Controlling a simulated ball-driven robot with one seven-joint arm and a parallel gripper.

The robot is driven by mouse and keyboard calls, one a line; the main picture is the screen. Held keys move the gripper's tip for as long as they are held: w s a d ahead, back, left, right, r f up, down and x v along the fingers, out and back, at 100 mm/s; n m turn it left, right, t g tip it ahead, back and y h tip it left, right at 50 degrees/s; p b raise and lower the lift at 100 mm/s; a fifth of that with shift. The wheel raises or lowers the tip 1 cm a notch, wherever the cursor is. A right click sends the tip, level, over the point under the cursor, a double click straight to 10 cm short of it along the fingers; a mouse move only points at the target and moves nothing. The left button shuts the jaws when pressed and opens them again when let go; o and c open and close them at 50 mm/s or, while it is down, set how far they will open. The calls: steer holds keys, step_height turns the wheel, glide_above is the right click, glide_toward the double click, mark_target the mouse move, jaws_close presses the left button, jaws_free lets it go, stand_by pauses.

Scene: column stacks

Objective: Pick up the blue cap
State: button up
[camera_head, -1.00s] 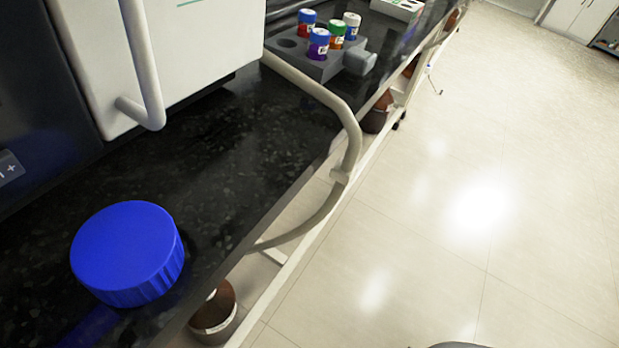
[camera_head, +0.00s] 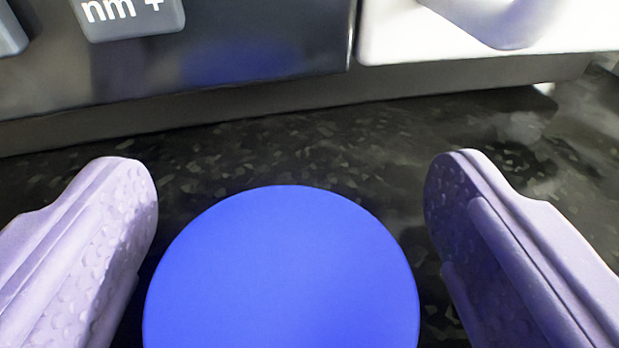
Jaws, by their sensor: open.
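The blue cap (camera_head: 282,275) is a round, flat-topped disc at the bottom middle of the view, on the dark speckled counter. Its lower part is cut off by the picture edge. My gripper (camera_head: 290,190) is open, with one pale, dimpled finger on each side of the cap. Dark counter shows between each finger and the cap in the picture, the gap on the left being narrow. I cannot tell how far the fingertips are above the counter.
A dark instrument with grey keys (camera_head: 130,15) stands just behind the cap, its front edge running across the view. A white housing with a handle (camera_head: 430,35) is at the upper right. Speckled black counter (camera_head: 330,145) is bare between the cap and the instrument.

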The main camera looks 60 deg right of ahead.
steer(key=shift+w+d+f, duration=0.1)
steer(key=shift+w+d, duration=0.2)
steer(key=shift+d, duration=0.1)
steer(key=c, duration=1)
steer(key=shift+r+p, duration=0.3)
steer(key=shift+s+a+r, duration=0.1)
steer(key=shift+a+r, duration=0.05)
steer(key=shift+a, duration=0.05)
steer(key=f+p+v, duration=0.1)
steer(key=v, duration=0.4)
steer(key=f+p+v, duration=0.1)
steer(key=p+v, duration=0.1)
steer(key=v, duration=0.4)
steer(key=f+p+v, duration=0.1)
steer(key=v, duration=0.5)
steer(key=shift+s+a+f, duration=0.3)
steer(key=shift+a+f, duration=0.1)
steer(key=shift+a, duration=0.05)
